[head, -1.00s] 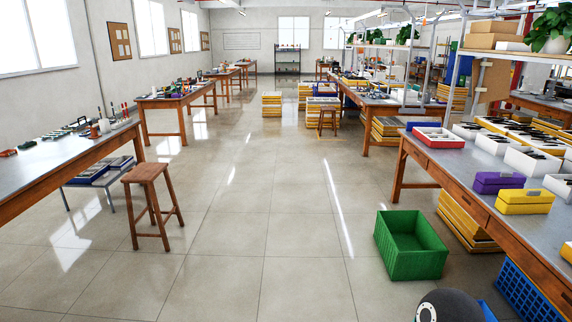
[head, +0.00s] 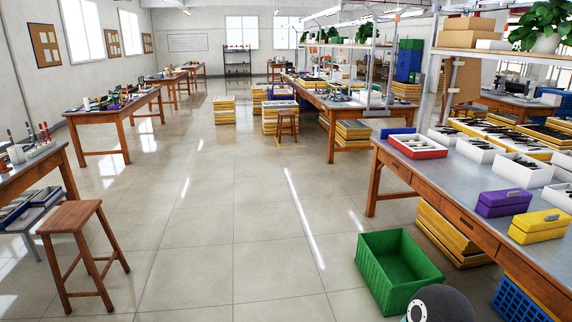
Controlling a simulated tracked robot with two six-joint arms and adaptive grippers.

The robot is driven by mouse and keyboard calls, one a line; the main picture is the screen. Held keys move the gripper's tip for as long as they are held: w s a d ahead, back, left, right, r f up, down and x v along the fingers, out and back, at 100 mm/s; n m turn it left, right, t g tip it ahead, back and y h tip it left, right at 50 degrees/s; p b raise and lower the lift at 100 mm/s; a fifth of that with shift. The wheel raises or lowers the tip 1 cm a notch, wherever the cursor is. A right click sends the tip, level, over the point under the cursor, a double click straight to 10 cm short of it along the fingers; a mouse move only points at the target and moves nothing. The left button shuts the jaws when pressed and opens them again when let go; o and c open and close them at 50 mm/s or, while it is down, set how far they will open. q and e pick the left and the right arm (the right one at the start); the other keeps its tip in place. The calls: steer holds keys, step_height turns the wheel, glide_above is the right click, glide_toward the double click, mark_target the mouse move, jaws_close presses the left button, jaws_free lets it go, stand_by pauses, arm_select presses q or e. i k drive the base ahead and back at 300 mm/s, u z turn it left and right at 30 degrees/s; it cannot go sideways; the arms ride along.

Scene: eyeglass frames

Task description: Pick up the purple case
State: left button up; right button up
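The purple case (head: 503,203) lies closed on the right-hand workbench (head: 455,190), near its front edge. A yellow case (head: 538,227) sits just in front of it and to its right, close to the same edge. Neither of my grippers shows in the head view. A dark rounded part at the bottom right looks like part of my own body.
A green crate (head: 398,270) stands on the floor before the bench, and a blue crate (head: 520,300) is under it. White bins (head: 480,150) and a red-rimmed tray (head: 417,146) are behind the purple case. A wooden stool (head: 75,225) stands left. The middle floor is clear.

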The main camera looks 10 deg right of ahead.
mark_target(506, 202)
steer(key=z, duration=0.2)
steer(key=i, duration=1.35)
steer(key=z, duration=0.75)
steer(key=i, duration=1.45)
steer(key=z, duration=0.65)
steer(key=i, duration=0.75)
steer(key=z, duration=0.25)
